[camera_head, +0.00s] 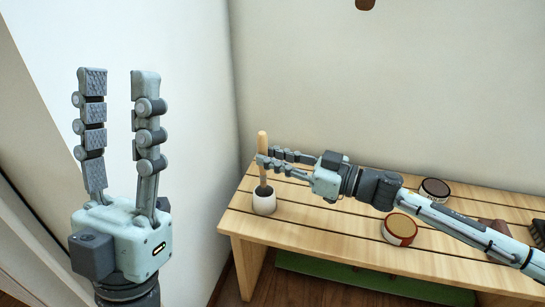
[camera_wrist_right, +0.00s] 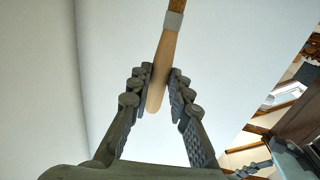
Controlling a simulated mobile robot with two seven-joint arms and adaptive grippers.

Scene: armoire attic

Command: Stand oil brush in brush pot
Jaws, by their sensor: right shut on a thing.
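The oil brush (camera_head: 262,143) has a pale wooden handle and stands nearly upright at the left end of the bench. Its lower part overlaps the dark opening of the white brush pot (camera_head: 264,205) and appears to be inside it; the bristles are hidden. My right gripper (camera_head: 264,161) is shut on the brush above the pot, reaching in from the right. In the right wrist view the brush (camera_wrist_right: 164,62) runs between the fingertips (camera_wrist_right: 161,72), slightly tilted, with a grey band. My left gripper (camera_head: 119,74) is open and empty, raised at the left, away from the bench.
The slatted wooden bench (camera_head: 315,222) carries a round tin with a tan top (camera_head: 400,229), a dark-topped tin (camera_head: 435,188) and a dark brush (camera_head: 538,231) at the right edge. Walls stand behind and to the left. Bare slats lie in front of the pot.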

